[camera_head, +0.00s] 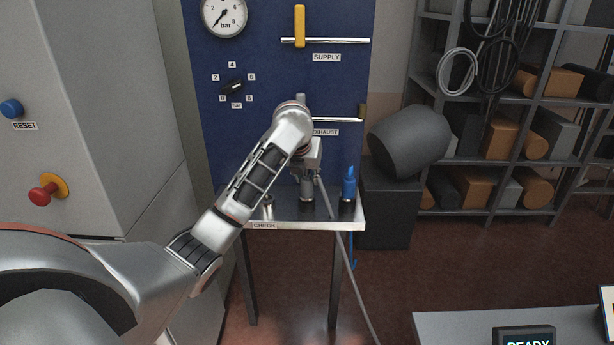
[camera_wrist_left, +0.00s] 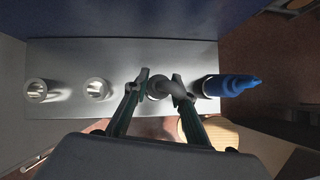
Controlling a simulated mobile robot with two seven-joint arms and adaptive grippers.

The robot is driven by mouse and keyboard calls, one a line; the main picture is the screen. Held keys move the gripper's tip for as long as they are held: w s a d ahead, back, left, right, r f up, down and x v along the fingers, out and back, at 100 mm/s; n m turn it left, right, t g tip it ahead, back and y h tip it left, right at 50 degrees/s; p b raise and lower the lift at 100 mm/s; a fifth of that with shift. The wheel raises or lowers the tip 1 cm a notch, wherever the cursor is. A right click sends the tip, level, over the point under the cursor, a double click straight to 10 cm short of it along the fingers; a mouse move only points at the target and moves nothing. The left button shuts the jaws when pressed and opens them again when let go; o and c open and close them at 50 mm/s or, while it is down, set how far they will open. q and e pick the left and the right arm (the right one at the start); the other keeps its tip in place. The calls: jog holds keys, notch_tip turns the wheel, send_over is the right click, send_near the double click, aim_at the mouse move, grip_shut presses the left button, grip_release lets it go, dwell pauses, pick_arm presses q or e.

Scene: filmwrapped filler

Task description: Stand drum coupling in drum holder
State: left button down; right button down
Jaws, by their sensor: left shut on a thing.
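My left gripper (camera_head: 314,170) is shut on a grey coupling, taken to be the drum coupling; it shows between the fingers in the left wrist view (camera_wrist_left: 163,87). A grey hose (camera_head: 345,255) runs down from the gripper area past the table's front edge. The gripper is above the right half of the small CHECK table (camera_head: 290,225). Two pale round holders (camera_wrist_left: 35,90) (camera_wrist_left: 97,89) stand empty to the left. A blue coupling (camera_head: 349,182) stands upright at the table's right end. The fingers hide the coupling's lower end; no label marks the drum holder. My right gripper is out of view.
A blue panel (camera_head: 225,150) with a gauge and valve handles rises behind the table. A grey drum (camera_head: 410,140) lies on a dark block (camera_head: 388,215) to the right. A grey cabinet (camera_head: 120,120) stands left. Shelves (camera_head: 485,160) are at back right.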

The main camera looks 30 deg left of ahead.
pick_arm(q)
jog(key=shift+f, duration=0.1)
jog(key=c, duration=1.6)
grip_release()
jog(key=shift+v, duration=6)
